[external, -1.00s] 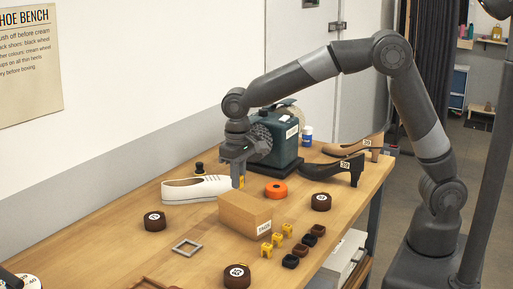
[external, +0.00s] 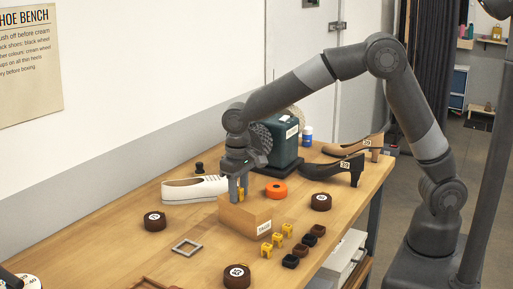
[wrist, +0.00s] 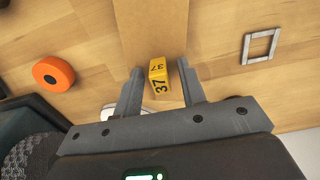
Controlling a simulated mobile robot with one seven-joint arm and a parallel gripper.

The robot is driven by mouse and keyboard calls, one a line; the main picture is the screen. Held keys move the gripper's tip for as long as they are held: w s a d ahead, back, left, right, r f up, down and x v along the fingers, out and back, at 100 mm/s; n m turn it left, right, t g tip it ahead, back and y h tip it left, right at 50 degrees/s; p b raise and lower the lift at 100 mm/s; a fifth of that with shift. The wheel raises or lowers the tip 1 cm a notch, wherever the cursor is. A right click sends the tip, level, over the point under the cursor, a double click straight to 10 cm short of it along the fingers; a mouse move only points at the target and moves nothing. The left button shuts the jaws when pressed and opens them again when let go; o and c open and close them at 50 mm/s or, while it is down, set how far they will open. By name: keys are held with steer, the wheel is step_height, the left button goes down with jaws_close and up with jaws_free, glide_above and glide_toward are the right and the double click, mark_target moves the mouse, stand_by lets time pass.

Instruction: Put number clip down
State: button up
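The yellow number clip marked 37 (wrist: 158,83) is between the two fingers of my gripper (wrist: 161,80). A narrow gap shows on each side of it in the wrist view, so the fingers look open around it. In the external view the clip (external: 241,195) shows beside my gripper (external: 238,193), low over the top of the tan block (external: 233,213). The clip appears to rest on the block, but contact is hard to tell. The block top (wrist: 152,25) runs beneath the clip in the wrist view.
A white shoe (external: 192,190) lies left of the block. An orange disc (external: 276,190) and a dark green machine (external: 284,148) are behind it. Yellow clips (external: 277,240) and dark pieces stand in front right. A grey square frame (external: 187,247) lies left, with bare wood around it.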

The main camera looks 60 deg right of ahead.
mark_target(239, 188)
step_height(239, 188, up, 12)
steer(key=shift+r, duration=0.2)
stand_by(0.4)
steer(key=s+d+r+t, duration=0.2)
steer(key=s+d+r, duration=0.1)
steer(key=s+d, duration=0.65)
steer(key=s+d+r+t, duration=0.2)
steer(key=s+d+r, duration=0.1)
steer(key=s+d, duration=0.7)
steer(key=s+d+f+t, duration=0.1)
steer(key=s+d+f, duration=0.3)
steer(key=s, duration=0.4)
steer(key=shift+d+f+t, duration=0.2)
steer(key=shift+d+t, duration=0.1)
steer(key=shift+d, duration=0.05)
steer(key=shift+o, duration=0.5)
steer(key=shift+s, duration=0.1)
